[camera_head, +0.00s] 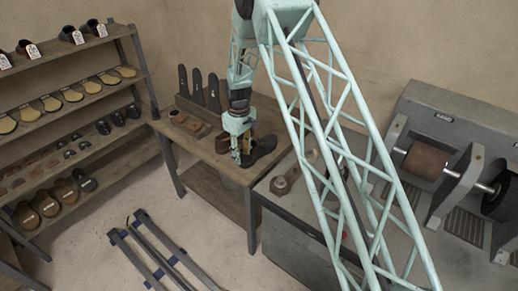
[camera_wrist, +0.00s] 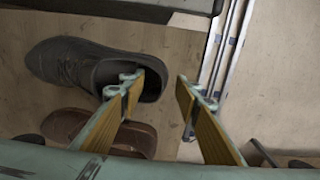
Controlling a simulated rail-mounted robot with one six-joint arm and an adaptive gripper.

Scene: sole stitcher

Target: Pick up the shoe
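A dark grey lace-up shoe (camera_wrist: 75,62) lies on the table in the wrist view, its toe to the left and its open heel to the right. It also shows in the head view (camera_head: 264,147), partly behind my gripper. My gripper (camera_wrist: 158,84) is open at the heel end. One finger overlaps the shoe's opening in the picture and the other is to the right of the heel, with the heel's rear wall between them. I cannot tell whether either finger touches it. In the head view, my gripper (camera_head: 243,156) is low over the table.
A brown shoe (camera_wrist: 136,138) lies close below the dark one in the wrist view. The wooden table (camera_head: 206,158) also bears upright dark soles (camera_head: 197,86). A shoe rack (camera_head: 75,103) stands left, a grey machine (camera_head: 440,150) right. Rails (camera_head: 160,250) lie on the floor.

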